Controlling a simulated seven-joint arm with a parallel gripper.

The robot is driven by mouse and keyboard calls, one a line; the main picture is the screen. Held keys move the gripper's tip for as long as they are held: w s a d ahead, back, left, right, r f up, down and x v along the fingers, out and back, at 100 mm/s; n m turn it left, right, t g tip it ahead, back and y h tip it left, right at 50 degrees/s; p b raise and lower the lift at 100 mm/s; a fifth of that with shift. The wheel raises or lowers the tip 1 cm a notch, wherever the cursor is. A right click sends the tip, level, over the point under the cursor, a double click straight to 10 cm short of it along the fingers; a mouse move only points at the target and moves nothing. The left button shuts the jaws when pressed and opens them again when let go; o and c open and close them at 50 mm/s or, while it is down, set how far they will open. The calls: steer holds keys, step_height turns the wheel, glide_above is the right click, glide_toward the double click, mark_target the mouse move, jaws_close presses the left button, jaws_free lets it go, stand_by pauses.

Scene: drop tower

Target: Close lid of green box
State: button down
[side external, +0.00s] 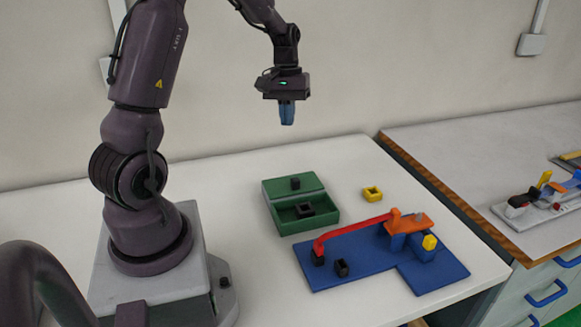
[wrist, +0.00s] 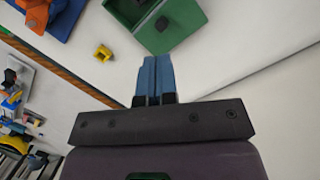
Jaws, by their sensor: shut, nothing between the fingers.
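The green box (side external: 283,226) stands on the white table, with a black square piece (side external: 305,210) inside it. Its green lid (side external: 277,185) is open at the back, tilted away from the box, with a black knob (side external: 295,183) on it. In the wrist view the lid (wrist: 185,22) and its knob (wrist: 162,23) show at the top, and the box is partly cut off by the frame. My gripper (side external: 287,122) is high above the lid, pointing down, with its blue fingers together and empty. The fingers also show in the wrist view (wrist: 152,60), apart from the lid.
A yellow block (side external: 372,194) with a dark hollow lies right of the box. In front is a blue base (side external: 350,278) with a red arm (side external: 352,232), an orange piece (side external: 410,222) and small black blocks. The wall is behind; a second bench (side external: 480,150) stands at right.

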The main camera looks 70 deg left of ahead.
steer(key=a+f+n+h, duration=0.2)
steer(key=a+f+n, duration=0.2)
steer(key=a+f, duration=0.45)
steer(key=n, duration=0.3)
glide_above(288, 177)
steer(key=a, duration=0.2)
step_height(288, 177, down, 7)
steer(key=d, duration=0.3)
steer(key=shift+f, duration=0.25)
steer(key=shift+d, duration=0.6)
steer(key=d, duration=1)
steer(key=shift+d, duration=0.1)
